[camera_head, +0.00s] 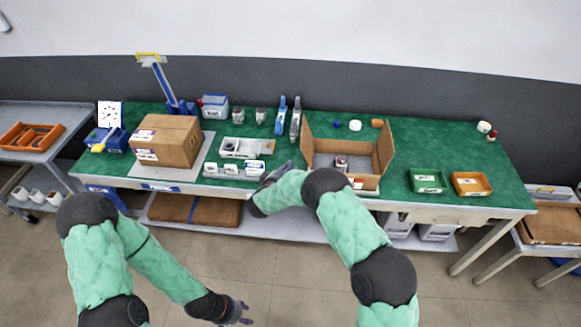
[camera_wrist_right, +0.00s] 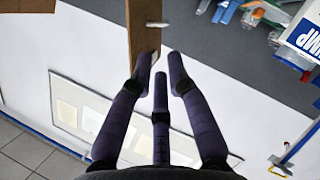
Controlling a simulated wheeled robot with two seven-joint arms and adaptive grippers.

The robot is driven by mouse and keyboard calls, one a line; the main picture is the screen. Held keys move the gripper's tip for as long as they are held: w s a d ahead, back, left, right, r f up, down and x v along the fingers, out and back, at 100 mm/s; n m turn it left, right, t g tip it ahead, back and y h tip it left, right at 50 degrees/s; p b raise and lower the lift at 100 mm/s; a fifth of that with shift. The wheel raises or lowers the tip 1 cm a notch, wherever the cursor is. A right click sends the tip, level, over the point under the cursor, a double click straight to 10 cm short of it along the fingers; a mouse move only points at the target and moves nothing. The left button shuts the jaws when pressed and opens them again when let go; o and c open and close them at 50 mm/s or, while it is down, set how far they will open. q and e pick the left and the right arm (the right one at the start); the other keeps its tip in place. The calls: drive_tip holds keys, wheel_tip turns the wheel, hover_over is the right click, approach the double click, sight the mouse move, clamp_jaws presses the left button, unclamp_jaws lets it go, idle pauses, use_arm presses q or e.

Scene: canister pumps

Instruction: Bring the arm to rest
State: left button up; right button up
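My right arm reaches over the front edge of the green workbench (camera_head: 440,150). Its gripper (camera_head: 276,172) is beside the open cardboard box (camera_head: 385,150), left of it, and partly hidden by the wrist. In the right wrist view the dark fingers of that gripper (camera_wrist_right: 160,72) are apart with nothing between them; a brown cardboard edge (camera_wrist_right: 143,30) shows past their tips. My left arm hangs low in front of the bench. Its gripper (camera_head: 246,312) is over the floor, with fingers that look spread and empty. A small item (camera_head: 341,163) lies inside the open box.
A closed carton (camera_head: 165,140) and a white tray of parts (camera_head: 245,147) stand on the bench's left half. Green (camera_head: 427,181) and orange (camera_head: 470,184) bins are at the right. The bench top between the box and bins is clear. Carts flank the bench.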

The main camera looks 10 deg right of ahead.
idle(0.3)
drive_tip(key=s+f+m+g+y+b, duration=0.15)
drive_tip(key=s+f+y, duration=0.25)
drive_tip(key=s+f, duration=0.45)
drive_tip(key=s+f+g+y+b, duration=0.35)
drive_tip(key=s+f, duration=0.25)
drive_tip(key=f, duration=0.5)
drive_tip(key=s+a+f+m+g+y+b, duration=0.1)
drive_tip(key=s+f+m+g+y, duration=0.1)
drive_tip(key=s, duration=1.2)
drive_tip(key=s+a+f+m+g+y+b, duration=0.2)
drive_tip(key=s+f+m+g+y, duration=0.1)
drive_tip(key=s, duration=1.1)
drive_tip(key=shift+s+f+g, duration=0.35)
drive_tip(key=shift+f+g, duration=0.15)
drive_tip(key=shift+g, duration=0.6)
